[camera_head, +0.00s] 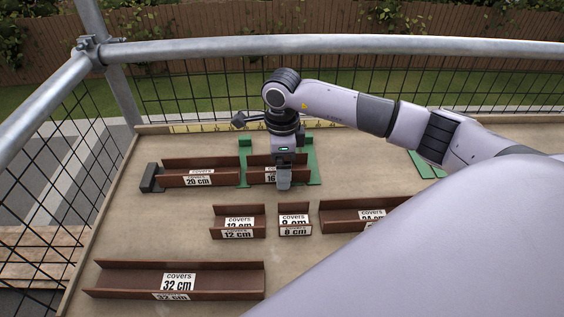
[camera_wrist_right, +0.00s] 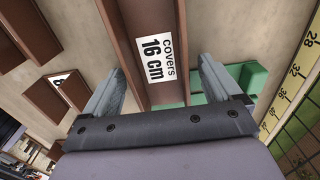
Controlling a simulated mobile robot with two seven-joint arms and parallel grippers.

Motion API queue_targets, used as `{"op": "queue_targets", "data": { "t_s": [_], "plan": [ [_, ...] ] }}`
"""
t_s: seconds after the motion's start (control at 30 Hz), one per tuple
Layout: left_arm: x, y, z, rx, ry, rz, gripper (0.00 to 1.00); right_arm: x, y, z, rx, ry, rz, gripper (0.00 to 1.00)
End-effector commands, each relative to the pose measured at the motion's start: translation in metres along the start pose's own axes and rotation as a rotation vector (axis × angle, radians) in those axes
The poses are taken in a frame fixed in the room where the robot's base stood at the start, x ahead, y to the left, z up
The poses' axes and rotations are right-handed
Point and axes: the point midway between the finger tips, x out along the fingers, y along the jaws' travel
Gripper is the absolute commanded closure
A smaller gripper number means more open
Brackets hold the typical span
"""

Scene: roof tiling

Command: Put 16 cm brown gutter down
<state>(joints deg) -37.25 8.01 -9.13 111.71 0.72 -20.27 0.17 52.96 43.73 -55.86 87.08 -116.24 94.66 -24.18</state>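The 16 cm brown gutter (camera_head: 257,161) lies at the back of the board, end to end with the 20 cm gutter (camera_head: 222,163). Its "covers 16 cm" label shows in the right wrist view, where the gutter (camera_wrist_right: 157,20) runs between the fingers. My right gripper (camera_head: 283,183) is over this gutter and hides its right part in the head view. In the right wrist view the gripper's fingers (camera_wrist_right: 160,80) stand apart on either side of the gutter, with a small gap visible beside it. My left gripper is not in view.
A dark block (camera_head: 149,178) sits at the row's left end. A green piece (camera_head: 313,165) is beside its right end. In front lie the 12 cm (camera_head: 225,213), 8 cm (camera_head: 294,209), 24 cm (camera_head: 335,217) and 32 cm (camera_head: 125,280) gutters. A rail with mesh bounds the board.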

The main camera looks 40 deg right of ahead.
Motion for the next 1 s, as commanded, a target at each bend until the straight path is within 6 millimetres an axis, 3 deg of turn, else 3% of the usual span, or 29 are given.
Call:
{"op": "queue_targets", "data": {
  "t_s": [0.27, 0.7, 1.0],
  "plan": [
    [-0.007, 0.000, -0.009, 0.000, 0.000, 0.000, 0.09, -0.013, 0.000, 0.000, 0.000, 0.000, 0.000, 0.09],
    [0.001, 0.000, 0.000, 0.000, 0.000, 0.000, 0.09, -0.103, -0.001, 0.001, 0.000, -0.003, -0.004, 0.09],
    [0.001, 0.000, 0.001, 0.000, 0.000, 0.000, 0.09, -0.128, 0.000, 0.000, 0.000, 0.000, -0.001, 0.09]
  ]
}}
